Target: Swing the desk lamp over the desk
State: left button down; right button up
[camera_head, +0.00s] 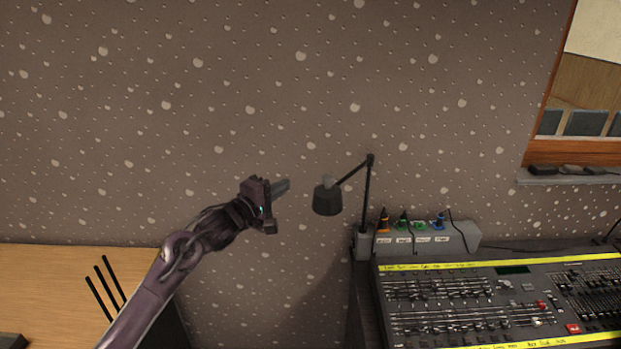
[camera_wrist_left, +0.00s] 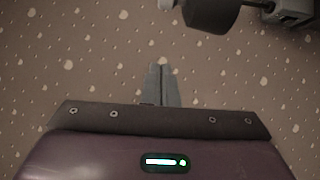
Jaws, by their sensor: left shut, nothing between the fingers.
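The dark desk lamp stands at the left back of the mixing desk (camera_head: 460,300). Its upright post rises to a joint, and its arm slopes down to the left to the lamp head (camera_head: 327,201). The head hangs left of the desk's edge, in front of the wall. My left gripper (camera_head: 284,187) is shut and empty, a short way left of the lamp head and apart from it. In the left wrist view the shut fingers (camera_wrist_left: 162,86) point at the wall, and the lamp head (camera_wrist_left: 210,12) shows at the top, right of the fingertips. My right gripper is not in view.
A grey socket box (camera_head: 430,240) with several coloured plugs and cables sits behind the desk, right of the lamp post. A wooden table (camera_head: 60,285) is at the left. A window with a sill (camera_head: 570,177) is at the upper right. Open space lies between table and desk.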

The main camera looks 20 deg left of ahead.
pick_arm(q)
jog(key=w+d+p, duration=0.3)
jog(key=w+d, duration=0.2)
jog(key=shift+w+d+p, duration=0.25)
jog(key=shift+w+p, duration=0.1)
jog(key=shift+w, duration=0.1)
